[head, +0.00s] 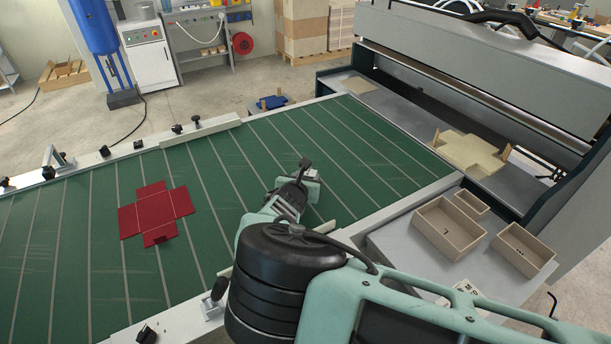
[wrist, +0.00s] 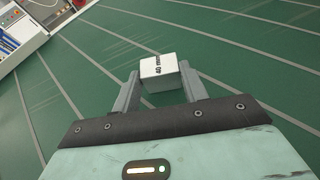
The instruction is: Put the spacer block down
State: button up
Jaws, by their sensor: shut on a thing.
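The spacer block (wrist: 160,73) is a small white-grey block with "40 mm" printed on it. My gripper (wrist: 160,88) is shut on it, one finger on each side, in the wrist view. In the head view my gripper (head: 305,172) is over the green belt surface, right of the middle, and the block (head: 312,176) shows only in part beside the fingers. I cannot tell whether the block touches the green surface.
A flat red box blank (head: 157,212) lies on the green belt (head: 90,280) at the left. Beige open boxes (head: 450,230) stand on a grey side table (head: 400,255) at the right. A cream blank (head: 468,152) lies by the machine. Much of the belt is clear.

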jog(key=o, duration=1.1)
jog(key=shift+f, duration=0.1)
